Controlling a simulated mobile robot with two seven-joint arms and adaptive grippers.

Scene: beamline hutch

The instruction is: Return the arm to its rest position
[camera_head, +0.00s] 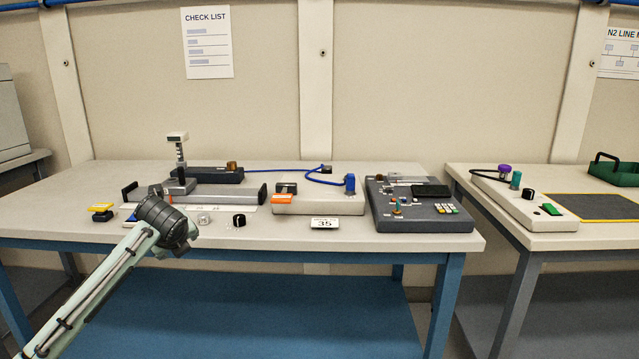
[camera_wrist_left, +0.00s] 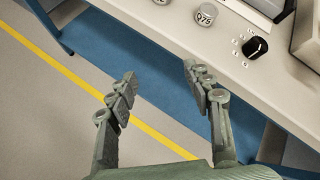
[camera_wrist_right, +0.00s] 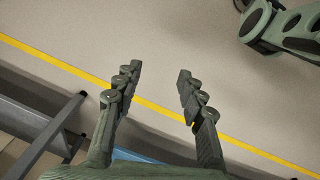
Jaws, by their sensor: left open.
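My left arm (camera_head: 110,275) comes in from the lower left in the head view and reaches up to the front edge of the workbench. Its dark wrist (camera_head: 160,222) overlaps the bench's front left part. In the left wrist view my left gripper (camera_wrist_left: 156,76) is open and empty, over the floor and blue lower shelf just off the bench edge. My right gripper (camera_wrist_right: 159,70) is open and empty over the floor in the right wrist view. My right arm does not show in the head view.
A second table (camera_head: 540,242) stands right, across a gap.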

